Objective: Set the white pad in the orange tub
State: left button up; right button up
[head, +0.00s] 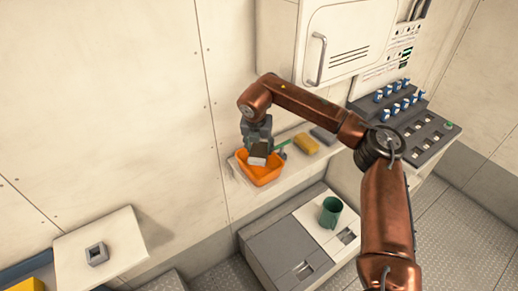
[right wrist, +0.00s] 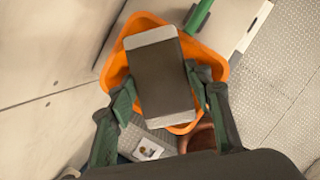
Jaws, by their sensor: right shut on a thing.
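The white pad (head: 258,154) shows a dark brown face with pale ends. It is held over the orange tub (head: 262,176), which stands on a pale ledge by the wall. My right gripper (head: 257,143) points down above the tub and is shut on the pad. In the right wrist view, the pad (right wrist: 163,82) sits between the two fingers of the gripper (right wrist: 165,95), with the orange tub (right wrist: 120,62) behind it. The pad overlaps the tub opening there; whether it touches the tub floor I cannot tell. My left gripper is not in view.
A green-handled item (head: 283,144), a yellow sponge (head: 306,143) and a grey block (head: 323,135) lie right of the tub. A green mug (head: 330,211) stands on the lower grey cabinet. A switch console (head: 410,123) is further right. A small grey block (head: 97,254) sits on the left table.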

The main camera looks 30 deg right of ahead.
jog(key=shift+f, duration=0.25)
jog(key=shift+f, duration=0.5)
jog(key=o, duration=1)
